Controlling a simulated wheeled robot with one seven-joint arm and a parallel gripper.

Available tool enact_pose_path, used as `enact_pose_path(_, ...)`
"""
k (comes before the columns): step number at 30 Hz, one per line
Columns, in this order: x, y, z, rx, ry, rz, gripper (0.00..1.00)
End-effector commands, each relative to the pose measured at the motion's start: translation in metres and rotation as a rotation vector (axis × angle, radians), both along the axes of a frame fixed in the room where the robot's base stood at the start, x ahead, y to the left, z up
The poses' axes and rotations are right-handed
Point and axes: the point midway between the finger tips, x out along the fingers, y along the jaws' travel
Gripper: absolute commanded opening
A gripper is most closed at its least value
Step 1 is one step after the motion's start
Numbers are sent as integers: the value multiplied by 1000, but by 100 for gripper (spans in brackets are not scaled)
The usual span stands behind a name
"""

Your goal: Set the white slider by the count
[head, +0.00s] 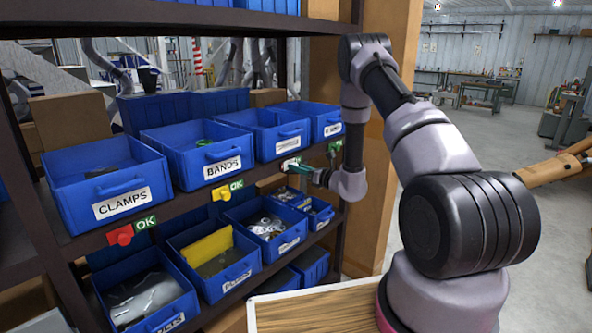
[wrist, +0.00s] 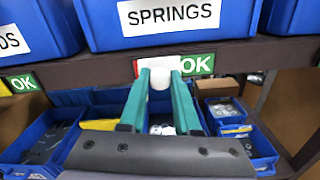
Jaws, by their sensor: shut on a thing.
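The white slider (wrist: 160,79) is a round white knob on the shelf edge below the SPRINGS bin (wrist: 170,20). My gripper (wrist: 160,84) has its two green fingers closed on either side of the knob. A patch of red and white strip shows left of the knob, and the green OK field (wrist: 198,65) lies to its right, apart from it. In the head view my gripper (head: 294,167) reaches the shelf edge below the third upper bin (head: 264,122); the slider is too small to make out there. The contents of the SPRINGS bin are not clear.
A red slider (head: 120,235) sits left of OK below the CLAMPS bin (head: 75,205). A yellow slider (head: 221,193) sits left of OK below the BANDS bin (head: 185,170). Lower blue bins (head: 225,285) stand under my gripper. A wooden tabletop (head: 320,308) is in front.

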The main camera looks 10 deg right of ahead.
Motion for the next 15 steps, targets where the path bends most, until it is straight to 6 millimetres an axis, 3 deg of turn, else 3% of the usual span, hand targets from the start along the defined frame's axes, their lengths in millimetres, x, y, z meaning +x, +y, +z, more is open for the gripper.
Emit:
enact_pose_path(3,16,-23,0,-1,-3,-5,0)
enact_pose_path(7,28,-40,0,0,-3,-4,0)
enact_pose_path(15,33,-46,0,-1,-1,-4,0)
